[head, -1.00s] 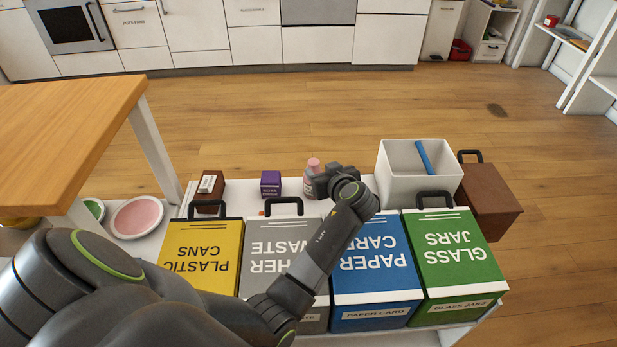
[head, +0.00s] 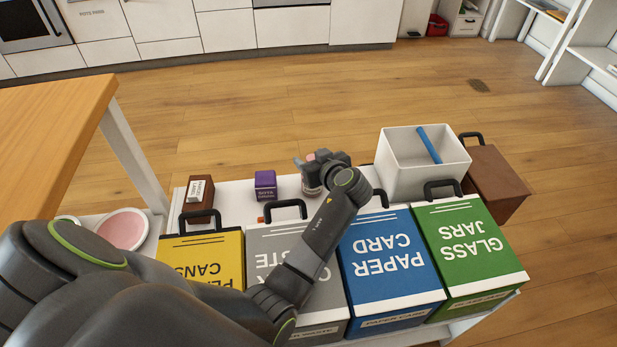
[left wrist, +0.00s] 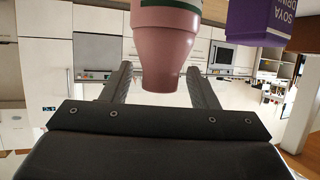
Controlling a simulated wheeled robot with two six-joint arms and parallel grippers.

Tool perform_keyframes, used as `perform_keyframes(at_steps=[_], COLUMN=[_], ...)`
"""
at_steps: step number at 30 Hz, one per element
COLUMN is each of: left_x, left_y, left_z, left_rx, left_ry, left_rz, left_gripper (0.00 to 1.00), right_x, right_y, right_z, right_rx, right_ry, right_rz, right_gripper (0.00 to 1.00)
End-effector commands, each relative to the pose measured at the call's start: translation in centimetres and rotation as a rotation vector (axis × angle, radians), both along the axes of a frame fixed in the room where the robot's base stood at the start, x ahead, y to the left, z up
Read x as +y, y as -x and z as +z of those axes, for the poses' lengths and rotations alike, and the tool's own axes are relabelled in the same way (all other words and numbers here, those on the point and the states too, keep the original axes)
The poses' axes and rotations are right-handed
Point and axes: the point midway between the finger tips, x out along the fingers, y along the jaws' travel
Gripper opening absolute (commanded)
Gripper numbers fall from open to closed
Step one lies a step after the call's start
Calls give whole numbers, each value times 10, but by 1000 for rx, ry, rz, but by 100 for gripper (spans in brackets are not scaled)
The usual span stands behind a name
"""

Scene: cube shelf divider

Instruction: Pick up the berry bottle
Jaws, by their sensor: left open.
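The berry bottle is a pink bottle (head: 311,188) standing on the white shelf top behind the bins, partly hidden by my left gripper (head: 308,166). In the left wrist view the pink bottle (left wrist: 166,50) appears upside down, with a green band at the picture's top edge. My left gripper (left wrist: 160,75) is open, with one finger on each side of the bottle's narrow upper part. Gaps show between the fingers and the bottle, and I cannot tell how deep it sits between them. My right gripper is not in view.
A purple soya carton (head: 265,185) stands left of the bottle. A brown box (head: 201,198) is farther left. A white bin (head: 392,170) with a blue stick is to the right. Yellow, grey (head: 262,245), blue (head: 385,255) and green (head: 465,245) bins stand in front, under my arm.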

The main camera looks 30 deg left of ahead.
Motion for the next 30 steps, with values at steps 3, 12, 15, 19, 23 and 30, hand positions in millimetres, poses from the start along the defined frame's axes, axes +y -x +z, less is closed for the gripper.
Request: perform_keyframes(at_steps=[3,12,15,19,23,30], left_x=[0,0,0,0,0,0], left_y=[0,0,0,0,0,-1], left_z=[0,0,0,1,2,37], left_rx=[0,0,0,-2,-2,-8], left_ry=[0,0,0,0,0,1], left_rz=[0,0,0,-1,-1,0], left_gripper=[49,10,0,0,0,0], right_x=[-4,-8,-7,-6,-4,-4], right_y=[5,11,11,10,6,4], right_z=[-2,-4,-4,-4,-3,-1], right_rx=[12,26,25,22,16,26], right_ry=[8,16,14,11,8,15], right_rz=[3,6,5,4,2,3], right_gripper=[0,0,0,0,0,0])
